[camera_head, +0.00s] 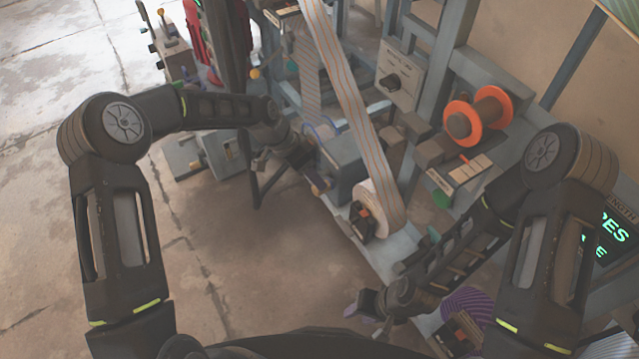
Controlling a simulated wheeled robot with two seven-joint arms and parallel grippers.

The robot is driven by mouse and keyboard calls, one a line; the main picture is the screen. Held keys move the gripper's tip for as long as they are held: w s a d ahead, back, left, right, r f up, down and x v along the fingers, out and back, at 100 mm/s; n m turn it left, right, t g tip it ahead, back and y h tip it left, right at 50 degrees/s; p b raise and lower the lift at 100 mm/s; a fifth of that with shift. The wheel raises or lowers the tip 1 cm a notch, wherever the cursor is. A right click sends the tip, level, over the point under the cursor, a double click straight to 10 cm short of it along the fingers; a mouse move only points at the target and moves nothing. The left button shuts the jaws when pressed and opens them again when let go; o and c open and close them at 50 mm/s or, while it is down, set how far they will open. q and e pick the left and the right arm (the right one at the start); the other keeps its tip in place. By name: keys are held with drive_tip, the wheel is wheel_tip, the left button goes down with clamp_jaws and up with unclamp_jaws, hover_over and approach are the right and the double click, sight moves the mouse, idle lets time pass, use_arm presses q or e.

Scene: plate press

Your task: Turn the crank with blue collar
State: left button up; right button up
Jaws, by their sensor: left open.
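A pale blue ring (322,131), which may be the crank's blue collar, sits at the left end of the press beside a blue-grey housing (347,158). The crank's arm and handle are not clear to me; my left gripper hides part of this spot. My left gripper (304,153) is open just left of the housing, close to the ring; I cannot tell whether it touches anything. My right gripper (372,314) is low at the front, left of a purple striped roll (467,306). Its fingers are too dark to read.
A striped paper web (345,85) runs down to a white roll (378,205). An orange spool (476,116) stands at the right on the grey frame. Other machines stand at the back left. The concrete floor (250,270) is clear between my arms.

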use_arm(q)
drive_tip(key=x, duration=0.4)
drive_tip(key=shift+f, duration=0.15)
drive_tip(key=shift+c, duration=0.5)
clamp_jaws()
idle(0.8)
